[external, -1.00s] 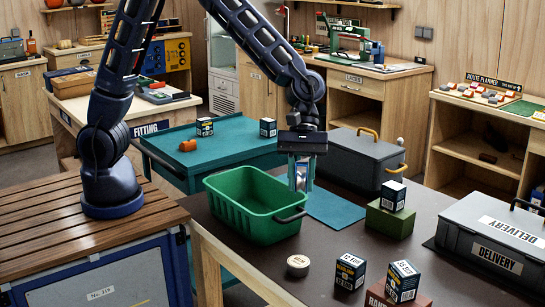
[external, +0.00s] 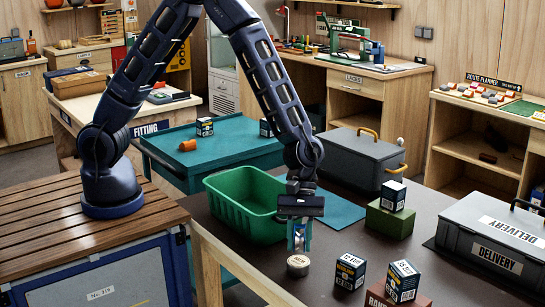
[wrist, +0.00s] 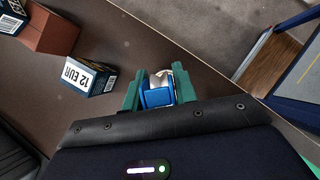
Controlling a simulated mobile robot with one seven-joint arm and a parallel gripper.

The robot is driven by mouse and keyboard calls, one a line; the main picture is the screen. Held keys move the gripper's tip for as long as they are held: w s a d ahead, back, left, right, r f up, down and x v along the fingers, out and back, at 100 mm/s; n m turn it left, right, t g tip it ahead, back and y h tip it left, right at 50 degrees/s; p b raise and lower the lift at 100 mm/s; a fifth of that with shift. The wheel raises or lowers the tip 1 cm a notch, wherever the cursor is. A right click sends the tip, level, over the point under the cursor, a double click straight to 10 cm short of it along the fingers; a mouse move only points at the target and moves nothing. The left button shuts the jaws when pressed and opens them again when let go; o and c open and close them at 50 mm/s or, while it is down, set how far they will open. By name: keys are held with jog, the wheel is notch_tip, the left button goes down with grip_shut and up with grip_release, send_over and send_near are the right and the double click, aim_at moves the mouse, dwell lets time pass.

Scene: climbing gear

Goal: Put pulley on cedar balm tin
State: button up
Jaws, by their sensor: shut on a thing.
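My gripper (external: 299,232) is shut on the pulley (external: 298,242), a silver and blue piece held between the green fingers. The pulley's blue side (wrist: 157,97) shows between the fingers in the wrist view. The cedar balm tin (external: 298,266) is a small round tin with a pale lid, standing on the dark table in the external view. The pulley is right above the tin, its lower end close to the lid. I cannot tell whether they touch. In the wrist view the tin is mostly or wholly hidden by the pulley and fingers.
A green basket (external: 225,207) stands just behind and left of my gripper. Small dark price boxes (external: 349,271) stand to the right, one on a red-brown block. A green block (external: 390,221) and grey delivery case (external: 470,245) are farther right. A teal mat lies behind.

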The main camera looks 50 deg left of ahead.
aim_at(299, 251)
jog(key=shift+f, duration=1.55)
jog(key=shift+f, duration=0.1)
jog(key=o, duration=1)
jog(key=v, duration=1.2)
jog(key=w+a+r+m+t, duration=0.2)
jog(key=w+a+r, duration=0.1)
jog(key=a+r, duration=0.8)
jog(key=w+a+r+m+t, duration=0.3)
jog(key=a+r, duration=0.3)
jog(key=a, duration=0.8)
jog(key=s+a+r+m+t+y, duration=0.1)
jog(key=s+a, duration=0.3)
jog(key=a, duration=0.5)
jog(key=s+a+r+m+t+y, duration=0.1)
jog(key=s+a+r, duration=0.3)
jog(key=a, duration=0.5)
jog(key=s+a+r+m+t+y, duration=0.2)
jog(key=s+a+r, duration=0.1)
jog(key=a, duration=0.6)
jog(key=shift+s+a+r+y, duration=0.15)
jog(key=shift+s+y, duration=0.15)
jog(key=shift+s, duration=0.5)
